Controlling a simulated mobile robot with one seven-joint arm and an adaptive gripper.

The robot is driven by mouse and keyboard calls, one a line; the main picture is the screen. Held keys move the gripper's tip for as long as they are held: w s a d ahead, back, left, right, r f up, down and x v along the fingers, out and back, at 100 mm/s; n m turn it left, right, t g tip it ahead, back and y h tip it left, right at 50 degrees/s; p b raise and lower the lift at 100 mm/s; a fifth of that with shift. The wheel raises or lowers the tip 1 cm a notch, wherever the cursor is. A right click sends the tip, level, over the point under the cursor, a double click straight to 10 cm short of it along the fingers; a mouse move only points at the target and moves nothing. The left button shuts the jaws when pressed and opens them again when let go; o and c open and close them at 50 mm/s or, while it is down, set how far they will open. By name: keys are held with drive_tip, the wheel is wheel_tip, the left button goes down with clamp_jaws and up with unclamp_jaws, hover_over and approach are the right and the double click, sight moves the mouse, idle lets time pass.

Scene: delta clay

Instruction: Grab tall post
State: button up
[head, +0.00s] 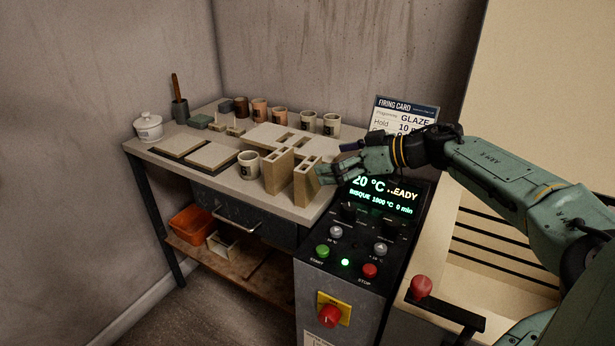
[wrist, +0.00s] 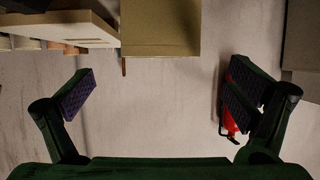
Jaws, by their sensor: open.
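Two tall, tan posts with hollow openings stand upright side by side at the front right of the table. The left one (head: 278,170) is next to a cup, and the right one (head: 306,184) is nearest my gripper (head: 334,162). In the wrist view, one tan post (wrist: 160,30) shows at the top centre, between and beyond my open fingers (wrist: 165,93). My gripper is empty, just right of the right post in the head view. I cannot tell whether a finger touches it.
A labelled cup (head: 249,164) stands left of the posts, and pale slabs (head: 211,156) lie farther left. More cups (head: 280,116) line the back. The control panel (head: 345,262) stands close on the right. A red object (wrist: 230,121) is partly hidden behind the right finger.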

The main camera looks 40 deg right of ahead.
sight(309, 163)
drive_tip(key=shift+p+x, duration=0.8)
drive_tip(key=shift+x, duration=2.65)
drive_tip(key=c, duration=1.4)
drive_tip(key=shift+r, duration=0.1)
